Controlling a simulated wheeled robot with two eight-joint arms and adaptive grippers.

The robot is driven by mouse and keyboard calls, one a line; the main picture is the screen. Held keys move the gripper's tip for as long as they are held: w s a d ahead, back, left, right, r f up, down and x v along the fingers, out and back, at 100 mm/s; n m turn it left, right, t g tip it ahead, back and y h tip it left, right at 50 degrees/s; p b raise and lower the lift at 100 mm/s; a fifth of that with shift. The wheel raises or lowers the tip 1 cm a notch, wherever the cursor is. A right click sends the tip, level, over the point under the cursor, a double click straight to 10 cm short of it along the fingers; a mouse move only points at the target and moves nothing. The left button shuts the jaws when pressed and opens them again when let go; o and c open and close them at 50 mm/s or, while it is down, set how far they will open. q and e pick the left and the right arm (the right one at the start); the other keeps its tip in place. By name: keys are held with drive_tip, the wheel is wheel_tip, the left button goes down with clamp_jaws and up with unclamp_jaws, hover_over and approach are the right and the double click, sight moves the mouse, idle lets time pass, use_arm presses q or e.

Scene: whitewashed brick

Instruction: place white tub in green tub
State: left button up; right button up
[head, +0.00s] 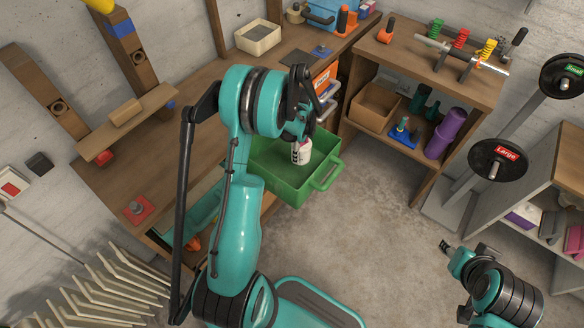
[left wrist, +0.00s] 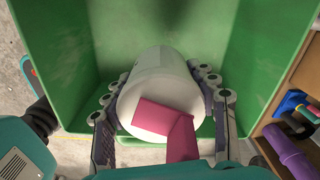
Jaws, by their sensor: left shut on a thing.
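The white tub (head: 303,153) is held in my left gripper (head: 300,140), over the opening of the green tub (head: 290,190). In the left wrist view the white tub (left wrist: 158,68) lies between both fingers of the left gripper (left wrist: 163,108), with a pink-red patch on its near end. The green tub's walls (left wrist: 255,50) rise on both sides of it there. I cannot tell whether the white tub touches the green tub's floor. My right gripper (head: 446,247) is at the lower right, away from both tubs; its jaws are too small to read.
The green tub stands beside the wooden workbench (head: 190,110). A shelf unit (head: 400,65) at the upper right holds a cardboard box (head: 374,107) and a purple cylinder (head: 446,133). A weight rack (head: 470,180) stands at right. The concrete floor (head: 370,220) between is clear.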

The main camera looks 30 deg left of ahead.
use_arm(q)
wheel_tip(320, 180, down, 10)
drive_tip(key=b, duration=0.3)
drive_tip(key=shift+r+b, duration=0.1)
drive_tip(key=shift+b, duration=0.25)
drive_tip(key=o, duration=1.4)
